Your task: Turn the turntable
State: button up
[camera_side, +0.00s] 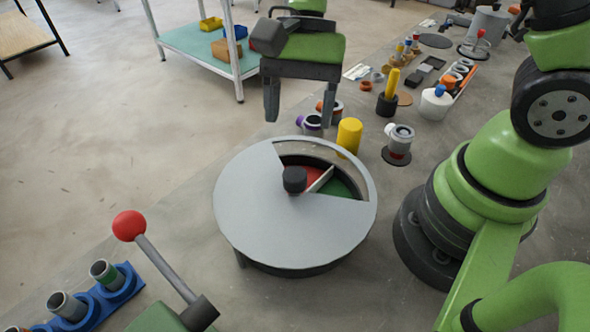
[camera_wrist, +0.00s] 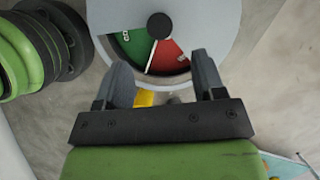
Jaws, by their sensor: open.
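The turntable (camera_side: 250,218) is a round grey disc with a wedge-shaped opening and a black centre knob (camera_side: 294,180). Through the opening I see a red section (camera_side: 311,176) and a green section (camera_side: 338,190) with a pale divider between them. In the wrist view the turntable (camera_wrist: 218,18) is at the top, with its knob (camera_wrist: 159,25), green and red sections showing. My gripper (camera_side: 299,112) is open and empty, above and behind the turntable in the side view. Its fingers also show in the wrist view (camera_wrist: 163,75), apart from the knob.
A yellow cylinder (camera_side: 349,134) stands close behind the turntable. A grey fitting (camera_side: 399,142) on a dark base stands to its right. A red-balled lever (camera_side: 130,226) rises at front left near a blue rack (camera_side: 96,308) of tubes. Several small parts crowd the bench behind.

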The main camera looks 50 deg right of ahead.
aim_at(295, 173)
jog(key=x, duration=0.9)
jog(key=shift+s+f, duration=0.1)
jog(key=shift+f, duration=0.15)
grip_shut()
